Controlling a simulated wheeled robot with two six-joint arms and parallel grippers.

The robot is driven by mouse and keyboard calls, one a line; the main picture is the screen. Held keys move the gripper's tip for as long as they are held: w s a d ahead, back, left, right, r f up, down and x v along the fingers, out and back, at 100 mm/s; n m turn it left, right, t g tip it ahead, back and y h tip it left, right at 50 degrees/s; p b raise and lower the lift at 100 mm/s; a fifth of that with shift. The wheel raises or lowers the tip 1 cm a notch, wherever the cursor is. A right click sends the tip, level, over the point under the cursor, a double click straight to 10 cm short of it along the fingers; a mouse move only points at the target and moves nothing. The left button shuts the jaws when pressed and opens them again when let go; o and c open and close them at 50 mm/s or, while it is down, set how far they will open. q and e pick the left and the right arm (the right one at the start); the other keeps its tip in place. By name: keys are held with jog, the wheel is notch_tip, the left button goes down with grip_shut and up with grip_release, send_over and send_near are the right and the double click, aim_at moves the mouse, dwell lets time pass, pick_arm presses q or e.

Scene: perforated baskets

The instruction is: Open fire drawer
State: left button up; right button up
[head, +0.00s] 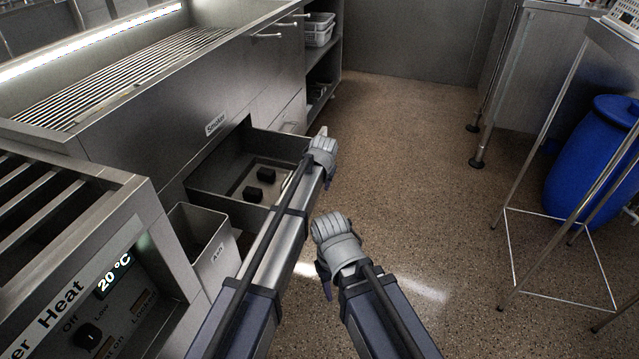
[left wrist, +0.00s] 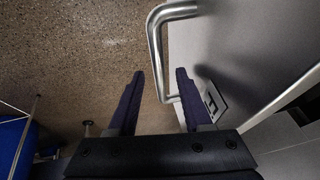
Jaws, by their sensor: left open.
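The fire drawer (head: 212,203) stands pulled out of the steel smoker unit in the head view, with black lumps (head: 264,174) inside. In the left wrist view its front (left wrist: 232,60) carries a partly hidden label (left wrist: 213,100) starting with F and a bent metal handle (left wrist: 155,45). My left gripper (left wrist: 160,74) is open; the handle bar passes between its fingertips in that picture, and contact cannot be told. In the head view my left gripper (head: 322,150) is at the drawer's front right end. My right gripper (head: 325,278) hangs over the floor, its fingers mostly hidden.
An ash bin (head: 212,262) stands left of my left arm, beside a heat control panel (head: 115,285). A wire-legged stand (head: 555,235) and a blue barrel (head: 592,165) are at the right. The floor (head: 410,180) between is clear.

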pick_arm(q)
jog(key=p+v, duration=0.6)
jog(key=v, duration=0.1)
jog(key=shift+r, duration=0.2)
